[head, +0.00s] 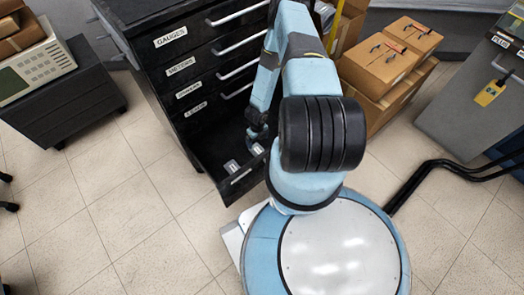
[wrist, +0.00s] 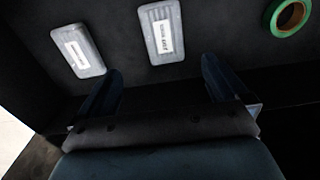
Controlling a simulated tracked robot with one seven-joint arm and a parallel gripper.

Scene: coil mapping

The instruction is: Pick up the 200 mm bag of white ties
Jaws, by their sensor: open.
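Two pale, flat, labelled bags lie in the open bottom drawer (head: 207,155). In the wrist view, the left bag (wrist: 78,50) is tilted and the right bag (wrist: 161,30) is nearer the top middle. Their labels are too small to read, so I cannot tell which is the 200 mm bag of white ties. The bags also show small in the head view, on the left (head: 231,166) and right (head: 257,149). My gripper (wrist: 160,68) is open and empty, with the right bag ahead between its fingers. In the head view my arm hides part of the drawer.
A green tape roll (wrist: 287,17) lies in the drawer at the upper right of the wrist view. The black cabinet (head: 185,60) has labelled shut drawers above. Cardboard boxes (head: 380,68) stand at the right. The tiled floor (head: 110,215) at the left is clear.

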